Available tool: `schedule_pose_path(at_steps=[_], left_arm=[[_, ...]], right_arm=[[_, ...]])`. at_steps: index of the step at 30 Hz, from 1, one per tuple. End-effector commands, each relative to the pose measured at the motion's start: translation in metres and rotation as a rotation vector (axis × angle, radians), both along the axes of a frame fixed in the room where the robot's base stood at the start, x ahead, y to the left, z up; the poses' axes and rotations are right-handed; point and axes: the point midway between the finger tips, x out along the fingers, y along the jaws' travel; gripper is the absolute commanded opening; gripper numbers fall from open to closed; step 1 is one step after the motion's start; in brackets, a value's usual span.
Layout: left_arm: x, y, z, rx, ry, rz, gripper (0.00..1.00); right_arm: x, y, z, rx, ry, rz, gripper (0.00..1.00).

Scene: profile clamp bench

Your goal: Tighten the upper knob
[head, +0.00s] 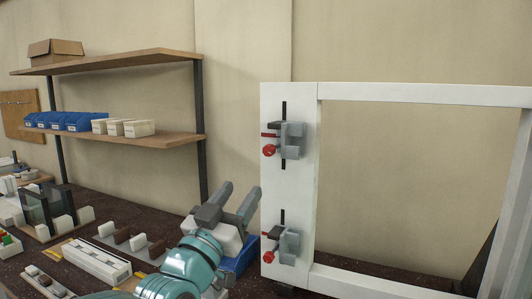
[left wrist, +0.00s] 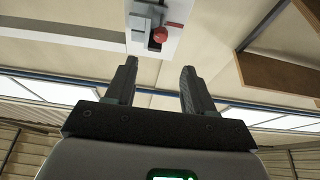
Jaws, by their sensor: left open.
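The upper clamp (head: 290,140) is grey and sits on the white upright (head: 275,188) of a frame. Its red upper knob (head: 269,150) is at its lower left. A matching lower clamp (head: 288,244) with a red lower knob (head: 268,257) sits below it. My left gripper (head: 238,196) is open and empty, below and left of the upper knob and apart from it. In the left wrist view, its fingers (left wrist: 156,82) point up, and a red knob (left wrist: 159,35) shows beyond them, apparently the upper one. My right gripper is not in view.
Wooden shelves (head: 130,139) with blue bins (head: 85,122) and white boxes stand at the left. The dark bench (head: 130,211) holds racks and small parts. A blue bin (head: 242,260) is behind my left gripper. The space before the upper clamp is clear.

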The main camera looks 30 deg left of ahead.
Motion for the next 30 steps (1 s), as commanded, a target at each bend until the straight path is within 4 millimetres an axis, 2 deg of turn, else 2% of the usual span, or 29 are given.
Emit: schedule_pose_path(at_steps=[1, 9, 15, 21, 29, 30], left_arm=[[0.012, 0.0, 0.009, 0.0, 0.002, 0.0, 0.54], [0.073, 0.004, 0.034, -0.001, 0.001, 0.0, 0.54], [0.106, 0.006, 0.045, 0.0, 0.001, 0.0, 0.54], [0.12, 0.007, 0.049, 0.0, 0.001, 0.0, 0.54], [0.12, 0.007, 0.049, 0.0, 0.0, 0.0, 0.54], [0.12, 0.007, 0.049, 0.0, 0.0, 0.0, 0.41]], right_arm=[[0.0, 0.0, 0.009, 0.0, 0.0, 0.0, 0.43], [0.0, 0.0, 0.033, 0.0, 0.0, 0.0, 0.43], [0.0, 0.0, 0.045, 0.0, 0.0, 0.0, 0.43], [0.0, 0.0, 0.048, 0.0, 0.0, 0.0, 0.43], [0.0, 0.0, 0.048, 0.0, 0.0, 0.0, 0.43], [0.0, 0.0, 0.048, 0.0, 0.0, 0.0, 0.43]])
